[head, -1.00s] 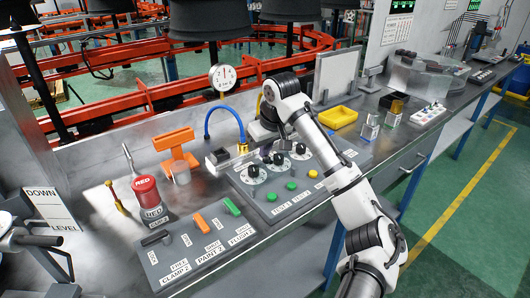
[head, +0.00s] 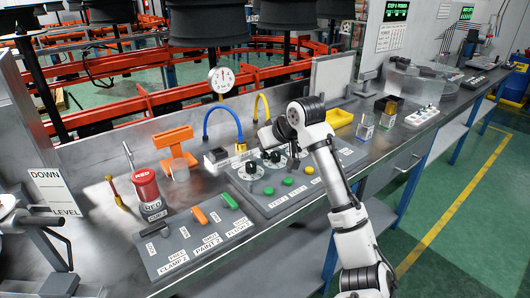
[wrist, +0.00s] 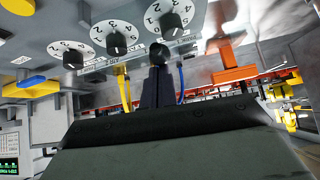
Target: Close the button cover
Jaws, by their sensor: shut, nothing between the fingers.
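A small clear boxy piece (head: 365,128) stands on the bench right of my arm in the head view. A black-topped piece with yellow (head: 386,116) stands just behind it. Either may be the button with its cover; I cannot tell which, or how the cover stands. My gripper (wrist: 158,62) shows in the wrist view as dark fingers, closed together and empty, near the dials (wrist: 116,43). In the head view my arm partly hides the gripper, which is over the back of the dial panel (head: 268,198), left of the clear piece.
A yellow bin (head: 340,118) and an upright white board (head: 332,80) stand behind my arm. A round gauge (head: 221,80) stands behind the dials. Bench space at right is partly clear.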

